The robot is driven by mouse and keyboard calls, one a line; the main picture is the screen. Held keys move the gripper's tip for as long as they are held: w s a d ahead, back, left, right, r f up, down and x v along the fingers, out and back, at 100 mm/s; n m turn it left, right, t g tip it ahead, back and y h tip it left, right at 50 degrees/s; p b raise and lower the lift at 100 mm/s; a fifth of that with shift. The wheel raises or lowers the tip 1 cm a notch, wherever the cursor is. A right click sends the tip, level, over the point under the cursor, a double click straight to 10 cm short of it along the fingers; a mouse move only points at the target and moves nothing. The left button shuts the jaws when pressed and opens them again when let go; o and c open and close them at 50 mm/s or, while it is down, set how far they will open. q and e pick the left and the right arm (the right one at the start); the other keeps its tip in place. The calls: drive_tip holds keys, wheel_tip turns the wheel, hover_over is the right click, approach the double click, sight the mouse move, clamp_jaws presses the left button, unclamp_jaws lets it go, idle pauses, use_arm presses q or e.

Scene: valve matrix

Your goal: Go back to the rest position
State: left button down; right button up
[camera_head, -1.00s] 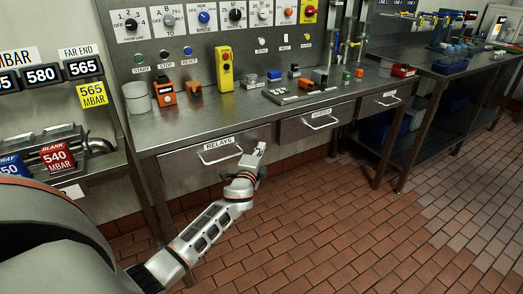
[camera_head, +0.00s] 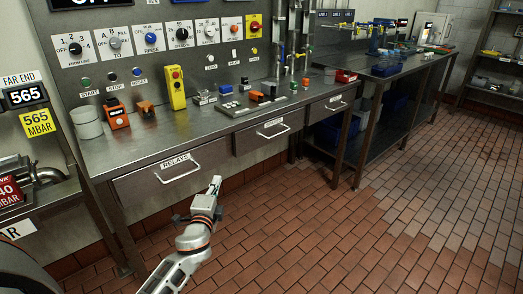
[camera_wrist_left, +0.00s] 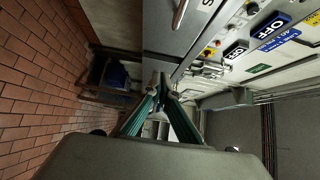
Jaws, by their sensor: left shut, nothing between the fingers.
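My left gripper (camera_head: 215,186) is shut and empty. In the head view it is in front of the steel workbench (camera_head: 150,148), below the front edge of the bench top. Its tip points up, a little right of the drawer labelled RELAYS (camera_head: 155,183), and its arm comes in from the bottom. In the left wrist view the two fingers (camera_wrist_left: 161,82) meet at their tips, with nothing between them. My right gripper is not in view.
The three bench drawers look closed; their handles, such as the RELAYS one (camera_head: 178,174), stick out. A yellow pendant (camera_head: 176,88), an orange box (camera_head: 115,114) and a pale canister (camera_head: 87,122) stand on top. A second bench (camera_head: 400,68) is at right. The tiled floor (camera_head: 330,230) is clear.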

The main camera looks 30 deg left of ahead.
use_arm(q)
drive_tip(key=s+d+f+n+g+h+p, duration=0.2)
drive_tip(key=s+d+f, duration=0.3)
drive_tip(key=s+d, duration=0.3)
drive_tip(key=s+d+f+n+g+h+p, duration=0.2)
drive_tip(key=s+d+f+n+h+p, duration=0.1)
drive_tip(key=s+d, duration=0.6)
drive_tip(key=s+d+f+n+g+h+p, duration=0.2)
drive_tip(key=s+d+f+n+h, duration=0.2)
drive_tip(key=s, duration=1.1)
drive_tip(key=d+f, duration=0.3)
drive_tip(key=d, duration=0.2)
drive_tip(key=shift+s+f+p, duration=0.25)
drive_tip(key=shift+s+p, duration=0.1)
drive_tip(key=shift+p, duration=0.05)
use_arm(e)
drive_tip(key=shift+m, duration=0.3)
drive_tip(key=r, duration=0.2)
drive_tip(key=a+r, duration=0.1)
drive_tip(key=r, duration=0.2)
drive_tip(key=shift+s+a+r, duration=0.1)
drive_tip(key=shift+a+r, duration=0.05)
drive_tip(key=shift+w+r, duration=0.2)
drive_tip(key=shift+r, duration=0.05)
